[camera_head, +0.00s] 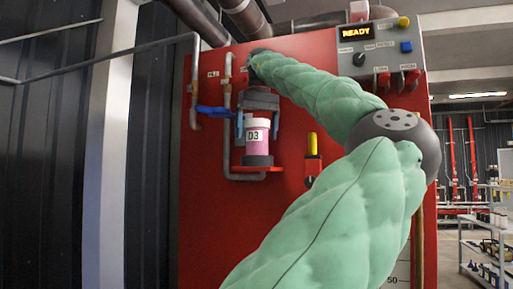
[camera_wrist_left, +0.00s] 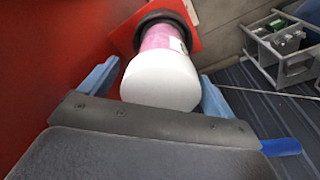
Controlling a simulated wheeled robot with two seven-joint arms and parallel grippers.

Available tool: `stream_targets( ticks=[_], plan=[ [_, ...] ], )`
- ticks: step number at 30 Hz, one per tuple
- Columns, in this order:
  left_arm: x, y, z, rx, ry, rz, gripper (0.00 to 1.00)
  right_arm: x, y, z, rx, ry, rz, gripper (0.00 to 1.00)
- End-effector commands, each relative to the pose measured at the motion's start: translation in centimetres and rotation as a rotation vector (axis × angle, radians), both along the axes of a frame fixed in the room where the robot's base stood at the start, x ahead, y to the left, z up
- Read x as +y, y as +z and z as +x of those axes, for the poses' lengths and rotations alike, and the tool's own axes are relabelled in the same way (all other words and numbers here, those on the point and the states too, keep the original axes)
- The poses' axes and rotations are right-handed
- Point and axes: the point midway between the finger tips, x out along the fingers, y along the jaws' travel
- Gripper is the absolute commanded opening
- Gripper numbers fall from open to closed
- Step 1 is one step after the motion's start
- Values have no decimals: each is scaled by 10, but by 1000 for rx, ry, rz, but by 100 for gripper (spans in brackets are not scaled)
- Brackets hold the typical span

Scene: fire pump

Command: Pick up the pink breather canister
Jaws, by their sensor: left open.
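The pink breather canister (camera_head: 257,150) has a white top, a pink body, a "D3" label and a dark base. It stands upright on a small red shelf (camera_head: 237,171) on the red panel. My left gripper (camera_head: 258,127) points down from above, its light-blue fingers on either side of the canister's upper part. In the left wrist view the white top of the canister (camera_wrist_left: 160,80) lies between the open fingers of the left gripper (camera_wrist_left: 156,88); whether they touch it is unclear. The lower canister is partly hidden there. My right gripper is not in view.
A blue-handled valve (camera_head: 212,111) and pipes are left of the canister. A yellow-topped red fitting (camera_head: 312,155) is to its right. A control box reading "READY" (camera_head: 376,48) is above right. A grey crate (camera_wrist_left: 283,50) stands on the floor below.

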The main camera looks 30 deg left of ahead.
Motion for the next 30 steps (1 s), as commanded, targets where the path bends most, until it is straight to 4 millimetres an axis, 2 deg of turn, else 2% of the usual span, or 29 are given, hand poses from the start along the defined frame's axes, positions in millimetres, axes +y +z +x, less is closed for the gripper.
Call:
stream_targets(
  ticks=[8, 15, 17, 28, 29, 30],
  plan=[
    [0, 0, 0, 0, 0, 0, 87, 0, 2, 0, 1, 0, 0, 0],
    [0, 0, 0, 0, 0, 0, 40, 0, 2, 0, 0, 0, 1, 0],
    [0, 0, 0, -1, 0, 1, 31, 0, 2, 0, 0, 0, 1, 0],
    [1, 3, 1, 1, 1, 0, 31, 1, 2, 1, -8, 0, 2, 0],
    [1, 3, 1, 1, 1, 0, 31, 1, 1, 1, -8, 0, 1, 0],
    [2, 5, 1, 1, 1, 0, 31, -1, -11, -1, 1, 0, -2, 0]
  ],
)
